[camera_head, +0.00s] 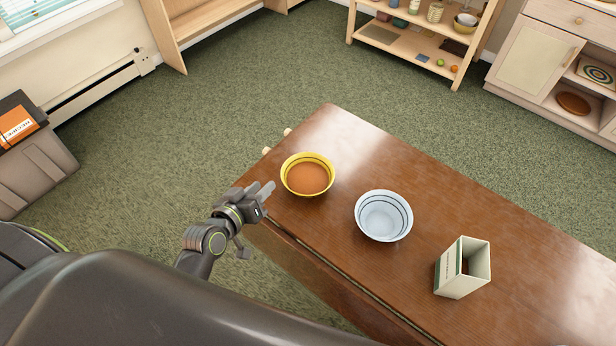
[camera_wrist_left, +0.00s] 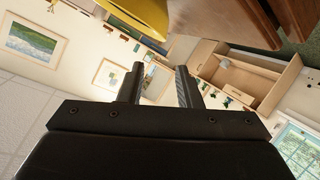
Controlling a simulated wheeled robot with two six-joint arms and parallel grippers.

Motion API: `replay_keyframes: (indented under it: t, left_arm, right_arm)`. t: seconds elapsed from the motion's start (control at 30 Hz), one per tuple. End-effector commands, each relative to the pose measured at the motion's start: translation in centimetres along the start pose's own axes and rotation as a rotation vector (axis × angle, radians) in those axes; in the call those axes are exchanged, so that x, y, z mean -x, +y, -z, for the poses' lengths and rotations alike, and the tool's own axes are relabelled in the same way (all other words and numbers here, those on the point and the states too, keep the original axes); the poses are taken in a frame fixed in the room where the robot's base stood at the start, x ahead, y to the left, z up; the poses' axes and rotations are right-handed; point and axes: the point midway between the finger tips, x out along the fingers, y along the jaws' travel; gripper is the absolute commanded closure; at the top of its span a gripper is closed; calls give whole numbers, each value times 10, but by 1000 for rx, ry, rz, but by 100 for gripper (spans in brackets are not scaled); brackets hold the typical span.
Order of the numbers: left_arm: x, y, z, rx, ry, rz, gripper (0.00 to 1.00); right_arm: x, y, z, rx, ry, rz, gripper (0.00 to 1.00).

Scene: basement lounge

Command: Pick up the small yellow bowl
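The small yellow bowl (camera_head: 308,176) stands upright on the brown wooden table (camera_head: 440,200), near its left corner. Its rim is yellow with dark lines and its inside looks orange-brown. My left gripper (camera_head: 264,188) is just left of the bowl, at the table's edge, apart from it. In the left wrist view its two fingers (camera_wrist_left: 160,68) are spread with nothing between them. Part of the yellow bowl (camera_wrist_left: 142,10) shows there at the top edge, beyond the fingertips. My right gripper is not in view.
A white-blue bowl (camera_head: 384,216) stands right of the yellow one, and an open-topped box (camera_head: 463,268) stands farther right. A grey bin (camera_head: 35,165) is at the left. A wooden shelf (camera_head: 415,45) and a cabinet (camera_head: 540,55) stand at the back. Green carpet between is clear.

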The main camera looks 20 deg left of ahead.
Motion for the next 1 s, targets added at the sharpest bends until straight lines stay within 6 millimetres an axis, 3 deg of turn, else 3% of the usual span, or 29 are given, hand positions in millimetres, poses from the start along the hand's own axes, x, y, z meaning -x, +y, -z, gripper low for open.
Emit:
replay_keyframes:
  t: [0.3, 0.67, 1.0]
  left_arm:
    - [-54, 0, 0, 0, 0, 0, 69]
    - [-77, -2, -2, -1, 0, 0, 69]
    - [-115, -6, -7, -1, 0, 1, 69]
  right_arm:
    - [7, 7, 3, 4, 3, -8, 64]
    - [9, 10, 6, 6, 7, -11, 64]
    - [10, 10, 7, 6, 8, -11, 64]
